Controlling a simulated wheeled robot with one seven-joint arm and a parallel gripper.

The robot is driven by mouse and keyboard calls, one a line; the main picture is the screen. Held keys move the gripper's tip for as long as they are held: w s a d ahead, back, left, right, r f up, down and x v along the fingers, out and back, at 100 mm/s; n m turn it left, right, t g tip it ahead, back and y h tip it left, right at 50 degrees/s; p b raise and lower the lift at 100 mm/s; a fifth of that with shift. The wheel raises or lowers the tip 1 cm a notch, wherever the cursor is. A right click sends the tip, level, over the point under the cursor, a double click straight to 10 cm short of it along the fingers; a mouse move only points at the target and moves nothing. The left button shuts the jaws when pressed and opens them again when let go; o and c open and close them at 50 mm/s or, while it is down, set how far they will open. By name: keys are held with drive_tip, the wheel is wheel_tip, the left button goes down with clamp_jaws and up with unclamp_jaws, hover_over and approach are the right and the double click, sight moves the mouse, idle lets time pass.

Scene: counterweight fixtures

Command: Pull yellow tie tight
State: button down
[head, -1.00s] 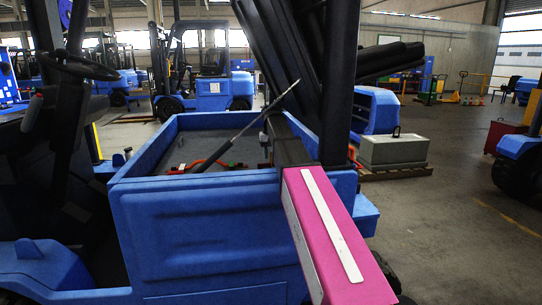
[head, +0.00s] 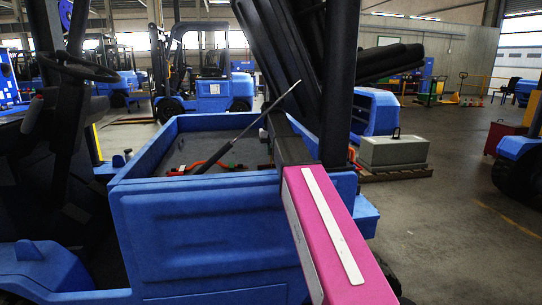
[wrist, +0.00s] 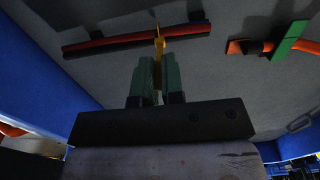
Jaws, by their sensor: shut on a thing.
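The yellow tie (wrist: 159,45) stands upright between the green fingers of my gripper (wrist: 157,80) in the wrist view. My gripper is shut on it. Behind it, a red and black cable pair (wrist: 125,42) runs across the grey surface, and the top of the tie overlaps it. How tightly the tie sits around the cables cannot be told. In the head view, I cannot make out the gripper or the yellow tie inside the blue bay (head: 215,225).
A green tie (wrist: 289,40) sits on an orange and black cable (wrist: 255,47) at the right in the wrist view. Blue walls flank the grey surface. In the head view, a thin dark rod (head: 248,127) rises slanting from the bay.

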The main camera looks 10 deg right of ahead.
drive_tip(key=c, duration=1.2)
unclamp_jaws()
wheel_tip(320, 180, up, 10)
drive_tip(key=shift+f, duration=0.25)
drive_tip(key=shift+r, duration=0.65)
